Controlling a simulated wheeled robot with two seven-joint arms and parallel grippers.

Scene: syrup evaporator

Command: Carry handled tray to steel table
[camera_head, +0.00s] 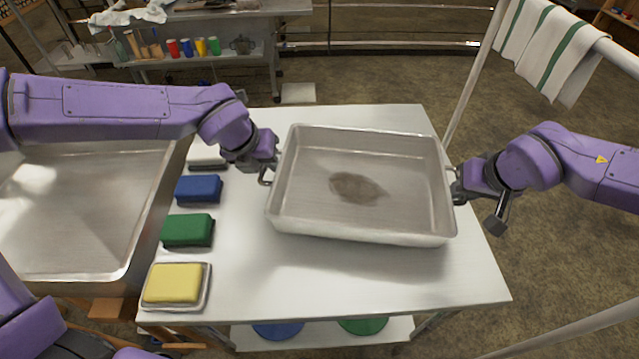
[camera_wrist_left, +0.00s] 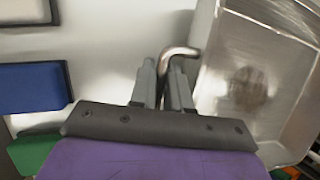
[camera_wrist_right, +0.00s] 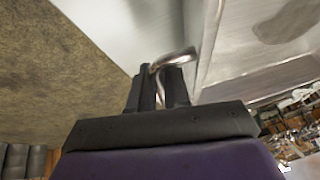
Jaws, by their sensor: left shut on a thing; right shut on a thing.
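The handled tray (camera_head: 310,215) is a deep steel pan with a brown stain on its floor. It is at or just above the white table top (camera_head: 240,280); I cannot tell whether it touches. My left gripper (camera_head: 268,165) is shut on the tray's left handle (camera_wrist_left: 180,52), seen between the fingers in the left wrist view (camera_wrist_left: 165,90). My right gripper (camera_head: 456,190) is shut on the right handle (camera_wrist_right: 172,60), seen in the right wrist view (camera_wrist_right: 155,88). A steel table (camera_head: 225,10) with a lower shelf stands at the back left.
Blue (camera_head: 199,188), green (camera_head: 188,230) and yellow (camera_head: 173,283) blocks lie along the table's left side. A large steel pan (camera_head: 80,275) is at the left. A striped towel (camera_head: 548,45) hangs on a rail at the right. Colored cups (camera_head: 187,48) stand on the back shelf.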

